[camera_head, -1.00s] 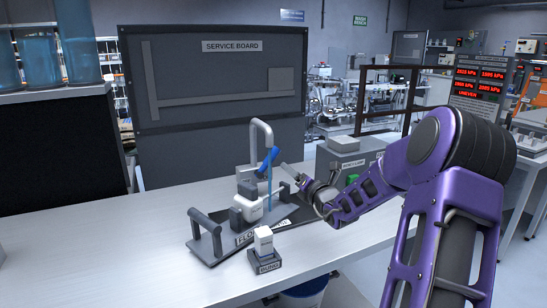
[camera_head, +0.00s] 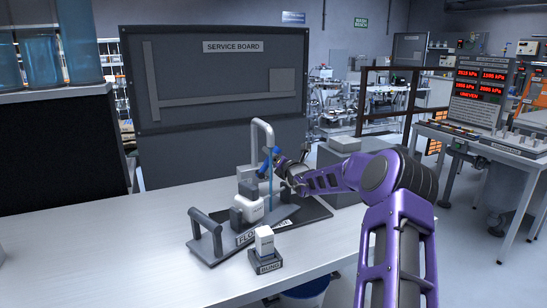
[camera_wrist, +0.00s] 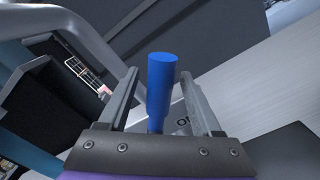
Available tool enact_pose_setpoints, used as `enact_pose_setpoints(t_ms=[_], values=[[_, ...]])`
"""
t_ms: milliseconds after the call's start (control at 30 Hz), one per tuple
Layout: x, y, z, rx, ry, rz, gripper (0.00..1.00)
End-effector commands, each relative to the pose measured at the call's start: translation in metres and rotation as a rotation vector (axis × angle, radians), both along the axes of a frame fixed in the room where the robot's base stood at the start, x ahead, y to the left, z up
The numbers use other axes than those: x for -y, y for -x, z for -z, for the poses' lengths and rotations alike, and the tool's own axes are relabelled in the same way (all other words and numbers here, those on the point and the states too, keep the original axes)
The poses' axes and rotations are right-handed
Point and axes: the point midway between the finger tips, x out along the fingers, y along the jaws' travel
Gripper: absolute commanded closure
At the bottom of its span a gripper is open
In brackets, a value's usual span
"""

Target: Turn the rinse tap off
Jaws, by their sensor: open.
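The rinse tap (camera_head: 262,123) is a grey gooseneck at the back of the table. A thin blue stream (camera_head: 271,186) hangs below its spout. The tap's blue lever handle (camera_head: 265,166) is partly hidden by my gripper in the head view. My gripper (camera_head: 275,166) is at the handle, coming from the right. In the wrist view the blue handle (camera_wrist: 161,85) stands between the two open fingers of my gripper (camera_wrist: 159,75). Gaps show on both sides, so the fingers do not appear closed on it.
A grey fixture (camera_head: 206,230) with a bar handle and a white block (camera_head: 250,207) stands below the tap. A small white block (camera_head: 264,238) sits on a dark labelled stand in front. A dark service board (camera_head: 225,80) rises behind. The table's left side is clear.

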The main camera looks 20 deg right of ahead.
Motion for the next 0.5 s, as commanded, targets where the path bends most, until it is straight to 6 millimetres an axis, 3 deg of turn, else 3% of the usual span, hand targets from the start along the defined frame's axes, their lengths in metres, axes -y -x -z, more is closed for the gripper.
enact_pose_setpoints(t_ms=[267,500], values=[[0.0,-0.0008,0.0003,0.0,0.0,0.0,0.36],[0.0,-0.0007,0.0003,0.0,0.0,0.0,0.79]])
